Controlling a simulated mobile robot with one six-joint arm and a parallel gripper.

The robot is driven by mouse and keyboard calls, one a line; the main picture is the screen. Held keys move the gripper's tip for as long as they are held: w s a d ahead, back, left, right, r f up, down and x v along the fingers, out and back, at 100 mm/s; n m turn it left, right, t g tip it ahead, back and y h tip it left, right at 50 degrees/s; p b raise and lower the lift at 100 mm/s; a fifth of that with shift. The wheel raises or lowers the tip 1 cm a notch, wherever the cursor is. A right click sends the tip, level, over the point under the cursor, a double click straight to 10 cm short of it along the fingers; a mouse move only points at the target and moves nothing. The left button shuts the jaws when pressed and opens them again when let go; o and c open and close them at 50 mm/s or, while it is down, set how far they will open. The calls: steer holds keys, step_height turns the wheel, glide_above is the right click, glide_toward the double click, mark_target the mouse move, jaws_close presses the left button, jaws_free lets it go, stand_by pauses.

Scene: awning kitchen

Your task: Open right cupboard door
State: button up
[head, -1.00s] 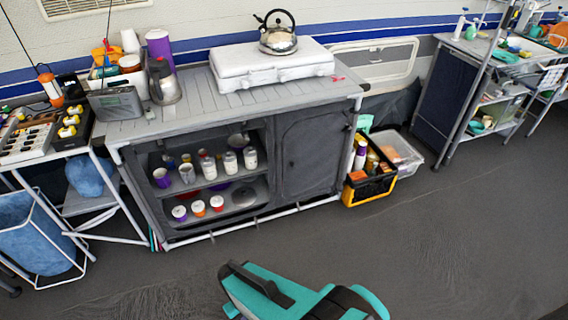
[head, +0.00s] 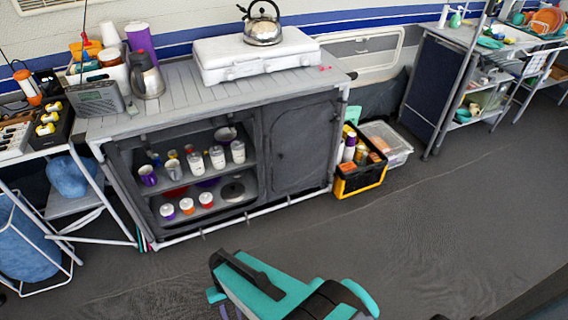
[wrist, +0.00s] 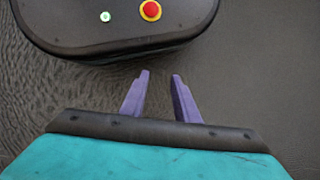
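The right cupboard door (head: 302,146) is a dark grey fabric panel with an arched seam, at the right half of the kitchen unit. It looks closed. The left half of the unit is open, with shelves. My gripper shows in the wrist view (wrist: 157,78) with two purple fingers spread apart and nothing between them. In the head view my teal arm is at the bottom middle, well short of the cupboard, with floor between; a bit of purple finger (head: 218,308) shows at its left. The wrist view shows only floor and my base, not the door.
A black and yellow crate (head: 360,180) of bottles and a clear bin (head: 388,142) stand right of the cupboard. A kettle (head: 262,24) sits on the white stove (head: 255,58) on the worktop. A table with metal legs is at left. The grey floor (head: 440,220) in front is clear.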

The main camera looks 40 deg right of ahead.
steer(key=w+d+f+m+t+y+b, duration=0.2)
steer(key=w+m+t+b, duration=0.15)
steer(key=w, duration=0.55)
steer(key=w+d+f+m+t+y+b, duration=0.25)
steer(key=w+m+b, duration=0.25)
steer(key=w, duration=0.3)
steer(key=w+d+r+m+t+h+b, duration=0.2)
steer(key=w+d+m+t+b, duration=0.6)
steer(key=w+d, duration=0.6)
steer(key=w+d+r+m+t+h+b, duration=0.15)
steer(key=d+m+b, duration=0.3)
steer(key=d, duration=0.55)
steer(key=w+d+r+m+t+h+b, duration=0.1)
steer(key=d+r+m+t+h+b, duration=0.15)
steer(key=d+m, duration=0.45)
steer(key=s+d+r+m+h+b, duration=0.2)
steer(key=d+m, duration=0.1)
steer(key=d, duration=0.5)
steer(key=s+d+r+m+t+h+b, duration=0.1)
steer(key=s+d+m+h+b, duration=0.1)
steer(key=d, duration=0.6)
steer(key=s+d+r+m+t+h+b, duration=0.1)
steer(key=s+d+r+m+h+b, duration=0.1)
steer(key=d, duration=0.6)
steer(key=shift+s+d+r+m+h+b, duration=0.15)
steer(key=shift+s+r+m+h+b, duration=0.2)
steer(key=shift+m+h+b, duration=0.55)
steer(key=shift+f, duration=0.1)
